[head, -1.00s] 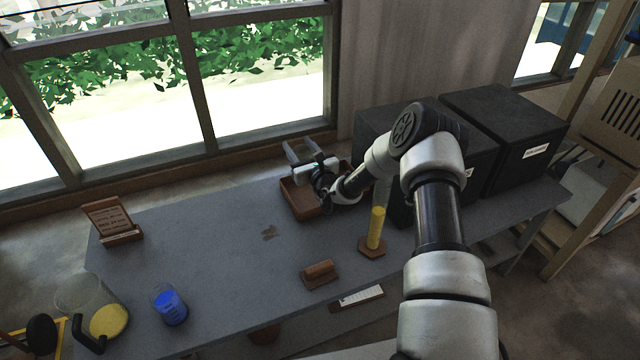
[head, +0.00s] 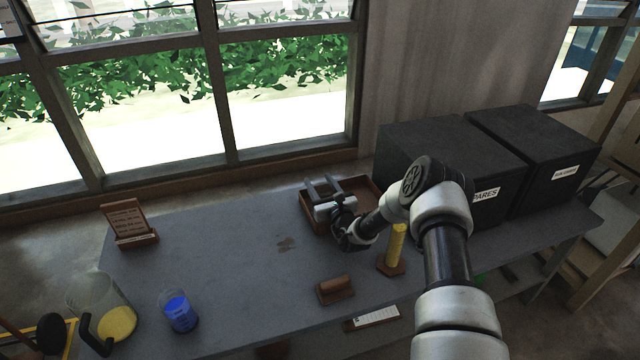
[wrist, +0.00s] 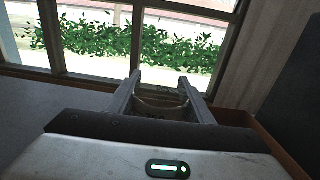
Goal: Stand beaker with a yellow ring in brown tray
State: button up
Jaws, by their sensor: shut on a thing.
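My gripper (head: 322,186) is at the far side of the table, over the left part of the brown tray (head: 372,187). In the wrist view my gripper (wrist: 162,85) is shut on a clear glass beaker (wrist: 162,112). A yellowish band shows around the beaker between the fingers, and dark markings show below it. The beaker's lower part is hidden by the gripper body, so I cannot tell whether it touches the tray floor. The tray's right rim also shows in the wrist view (wrist: 270,146).
Black boxes (head: 450,150) stand close to the tray's right. A yellow cylinder on a wooden base (head: 396,245), a brown wooden block (head: 335,289), a beaker of blue liquid (head: 179,313), a jug with yellow contents (head: 113,318) and a sign (head: 127,220) stand around. The table's middle is clear.

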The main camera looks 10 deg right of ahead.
jog(key=o, duration=1.2)
